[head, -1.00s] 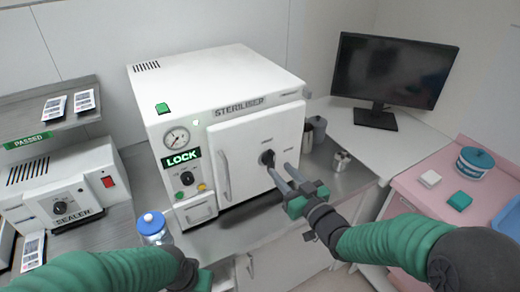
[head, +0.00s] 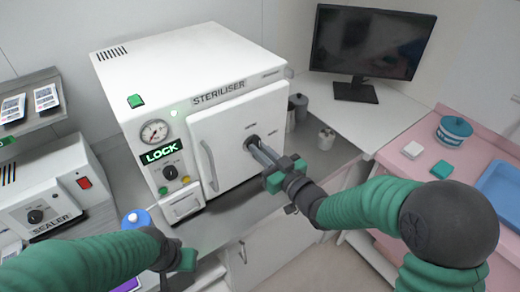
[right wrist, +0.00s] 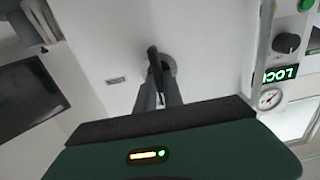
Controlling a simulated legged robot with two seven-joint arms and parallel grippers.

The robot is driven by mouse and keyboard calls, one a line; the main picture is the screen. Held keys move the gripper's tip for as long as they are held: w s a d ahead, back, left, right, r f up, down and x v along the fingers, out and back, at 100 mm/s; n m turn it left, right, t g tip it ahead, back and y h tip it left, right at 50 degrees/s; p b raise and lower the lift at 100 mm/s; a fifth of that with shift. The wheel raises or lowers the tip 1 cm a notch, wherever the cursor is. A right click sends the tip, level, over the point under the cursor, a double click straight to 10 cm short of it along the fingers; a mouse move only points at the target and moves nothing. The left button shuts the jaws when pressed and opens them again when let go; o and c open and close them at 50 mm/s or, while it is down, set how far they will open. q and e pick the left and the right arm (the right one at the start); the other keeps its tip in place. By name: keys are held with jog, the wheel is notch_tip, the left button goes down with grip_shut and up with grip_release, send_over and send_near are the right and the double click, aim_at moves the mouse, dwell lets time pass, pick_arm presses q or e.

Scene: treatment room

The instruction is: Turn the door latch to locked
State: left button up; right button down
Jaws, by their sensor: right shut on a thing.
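The white steriliser (head: 190,75) stands on the counter, its door (head: 228,150) looking closed. The dark round latch (head: 250,140) is on the door's right part; small marks beside it are too small to read. My right gripper (head: 260,152) is shut on the latch, its grey fingers pointing at the door. In the right wrist view, the fingers (right wrist: 158,92) lie either side of the latch's dark lever (right wrist: 153,64), which hides little of its round base. My left gripper (head: 180,262) is low at the left, away from the steriliser; its fingers cannot be made out.
A green LOCK sign (head: 162,152) is lit beside the door, under a gauge (head: 154,131). A long door handle (head: 209,165) is left of the latch. A blue-lidded jar (head: 136,219) stands near my left arm.

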jog(key=shift+d+r+m, duration=0.1)
jog(key=shift+r+m, duration=0.05)
jog(key=shift+m, duration=0.15)
jog(key=shift+w+m+p, duration=0.1)
jog(key=shift+m+p, duration=0.45)
jog(key=shift+m, duration=0.45)
jog(key=shift+w+d+f+m+p, duration=0.15)
jog(key=shift+m+p, duration=1.15)
jog(key=shift+m, duration=1.25)
jog(key=shift+d+f+m+p, duration=0.15)
jog(key=shift+m+p, duration=1.1)
jog(key=shift+m, duration=1.35)
jog(key=shift+w+d+f+m+p, duration=0.15)
jog(key=shift+m+p, duration=1.15)
jog(key=shift+m, duration=1.25)
jog(key=shift+s+a, duration=0.1)
jog(key=c, duration=1.6)
grip_release()
jog(key=shift+f, duration=0.1)
jog(key=shift+o, duration=0.7)
